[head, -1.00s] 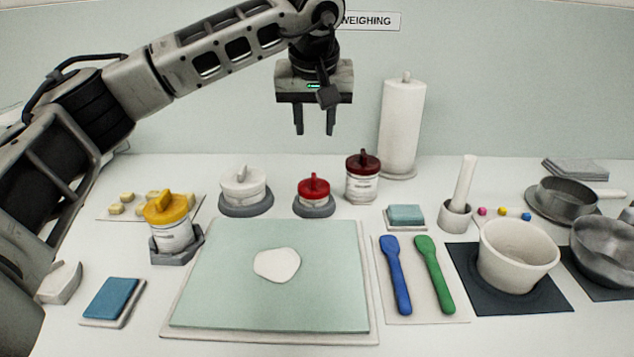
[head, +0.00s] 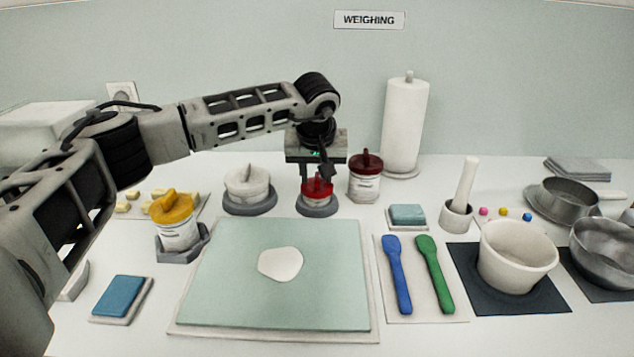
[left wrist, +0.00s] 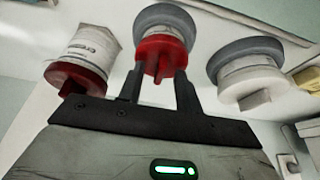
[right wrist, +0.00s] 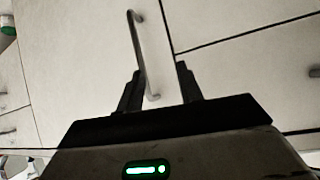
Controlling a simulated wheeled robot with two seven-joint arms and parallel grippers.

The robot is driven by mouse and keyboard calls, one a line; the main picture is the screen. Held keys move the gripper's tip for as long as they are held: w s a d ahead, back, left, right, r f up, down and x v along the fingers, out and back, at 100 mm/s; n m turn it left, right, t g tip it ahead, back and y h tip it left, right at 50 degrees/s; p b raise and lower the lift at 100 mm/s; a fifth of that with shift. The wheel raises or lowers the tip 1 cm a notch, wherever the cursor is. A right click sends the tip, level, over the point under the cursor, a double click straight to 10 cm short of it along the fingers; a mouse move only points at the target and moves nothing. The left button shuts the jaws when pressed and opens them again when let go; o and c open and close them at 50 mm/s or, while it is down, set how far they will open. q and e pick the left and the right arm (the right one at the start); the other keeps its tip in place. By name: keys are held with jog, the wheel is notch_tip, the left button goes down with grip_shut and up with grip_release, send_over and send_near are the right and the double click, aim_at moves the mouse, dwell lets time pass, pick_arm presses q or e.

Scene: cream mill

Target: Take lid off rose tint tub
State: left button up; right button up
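A small tub with a bright red lid (head: 318,187) sits in a round grey holder (head: 317,210) behind the green mat. The lid is on the tub; no label naming the rose tint is readable. My left gripper (head: 317,178) is open and points down at this lid. In the left wrist view the left gripper (left wrist: 161,76) has its fingers on either side of the lid's raised grip (left wrist: 158,90); whether they touch it I cannot tell. My right gripper (right wrist: 160,78) is open and empty, in front of pale cabinet fronts.
A taller jar with a dark red lid (head: 365,163) stands close on the right, and a white-lidded tub (head: 246,184) on the left. A yellow-lidded tub (head: 176,230) is farther left. A paper roll (head: 405,128) stands behind. The green mat (head: 230,300) lies in front.

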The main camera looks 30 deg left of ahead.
aim_at(317, 177)
pick_arm(q)
grip_shut()
pick_arm(e)
jog(key=shift+r, duration=0.1)
